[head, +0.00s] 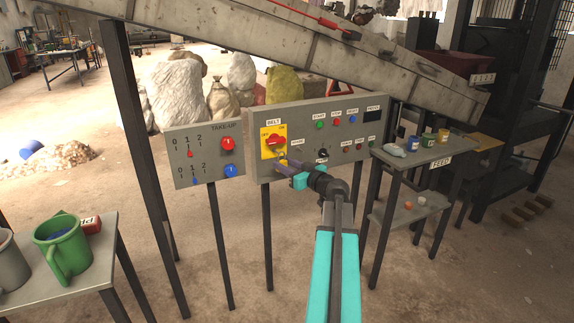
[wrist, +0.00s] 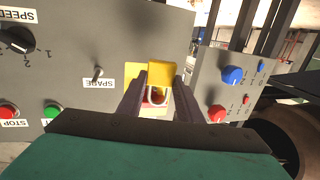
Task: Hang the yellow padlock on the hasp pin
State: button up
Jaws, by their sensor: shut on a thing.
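The yellow padlock (wrist: 161,75) is between my gripper's dark fingers in the wrist view, its pale shackle (wrist: 158,98) pointing down in that picture. My gripper (head: 283,164) is shut on it, close in front of the lower part of the BELT switch in the head view. That switch has a red handle (head: 274,140) on a yellow plate (head: 266,151). Yellow and red parts of the switch show behind the padlock in the wrist view. The hasp pin cannot be made out, and whether the shackle touches it cannot be told.
The grey BELT panel (head: 262,185) carries buttons and a black knob (head: 323,152). The TAKE-UP panel (head: 206,170) stands left of it. A small shelf (head: 440,150) with cups is at right. A table (head: 75,285) with a green jug (head: 66,250) is at front left.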

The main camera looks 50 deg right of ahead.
jog(key=shift+w+d+p, duration=0.3)
jog(key=shift+w+p, duration=0.3)
jog(key=shift+w, duration=0.1)
jog(key=shift+w+d+p, duration=0.3)
jog(key=shift+w+p, duration=0.3)
jog(key=shift+w, duration=0.1)
jog(key=shift+f+b, duration=0.25)
jog(key=shift+b, duration=0.15)
jog(key=shift+w+d+f+b, duration=0.1)
jog(key=shift+w+b, duration=0.1)
jog(key=shift+b, duration=0.15)
jog(key=shift+w+d+f+b, duration=0.15)
jog(key=shift+w+b, duration=0.2)
jog(key=shift+b, duration=0.9)
jog(key=o, duration=1.2)
jog(key=s+a, duration=0.1)
jog(key=s, duration=1.2)
jog(key=shift+s+a+r+b, duration=0.35)
jog(key=shift+s, duration=0.05)
